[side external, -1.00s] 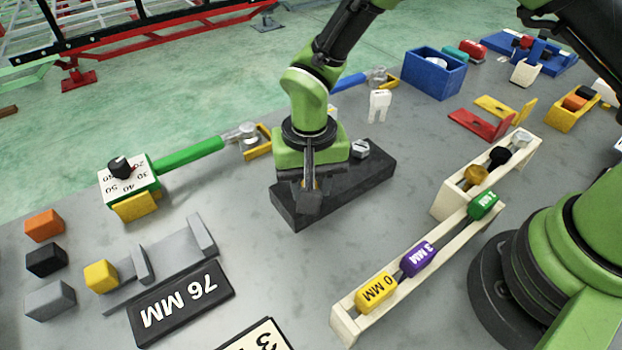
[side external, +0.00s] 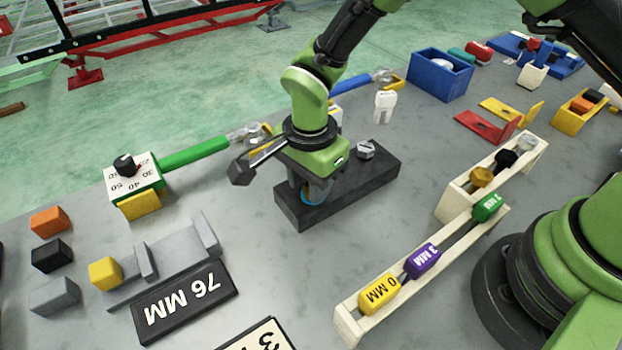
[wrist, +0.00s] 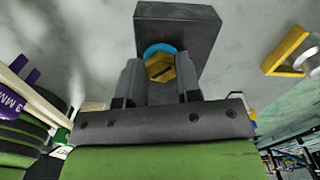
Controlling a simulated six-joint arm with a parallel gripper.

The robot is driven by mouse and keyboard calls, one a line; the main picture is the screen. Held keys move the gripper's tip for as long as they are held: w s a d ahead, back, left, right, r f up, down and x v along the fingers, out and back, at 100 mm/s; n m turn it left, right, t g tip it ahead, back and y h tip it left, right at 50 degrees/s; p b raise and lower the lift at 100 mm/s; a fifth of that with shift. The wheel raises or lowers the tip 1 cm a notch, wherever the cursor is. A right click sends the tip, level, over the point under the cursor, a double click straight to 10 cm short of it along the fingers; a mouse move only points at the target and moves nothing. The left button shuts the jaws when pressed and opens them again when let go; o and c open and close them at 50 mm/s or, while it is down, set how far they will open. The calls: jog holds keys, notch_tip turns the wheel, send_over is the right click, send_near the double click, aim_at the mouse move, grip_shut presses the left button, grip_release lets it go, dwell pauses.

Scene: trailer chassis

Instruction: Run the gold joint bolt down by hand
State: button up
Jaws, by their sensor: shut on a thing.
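The gold joint bolt (wrist: 160,68) shows its hex head between my two fingers in the wrist view. A blue ring (wrist: 155,48) lies around it at the dark block (wrist: 190,22). In the side view my gripper (side external: 312,188) points down over the near left end of the dark block (side external: 345,195) and is shut on the bolt. The blue ring shows there too (side external: 309,199), but my fingers hide the bolt head. A silver hex bolt (side external: 366,150) stands at the block's other end. How deep the gold bolt sits cannot be told.
A cream rack (side external: 455,203) with gold, black and silver pieces stands right of the block. A cream rail (side external: 345,322) carries yellow, purple and green tags. A green-handled wrench (side external: 195,153) lies at left. Bare grey table surrounds the block.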

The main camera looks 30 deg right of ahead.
jog(key=shift+w+r+m, duration=0.1)
jog(key=shift+w+m, duration=0.05)
jog(key=shift+m, duration=0.95)
jog(key=o, duration=0.9)
notch_tip(320, 180, up, 10)
jog(key=shift+f, duration=0.1)
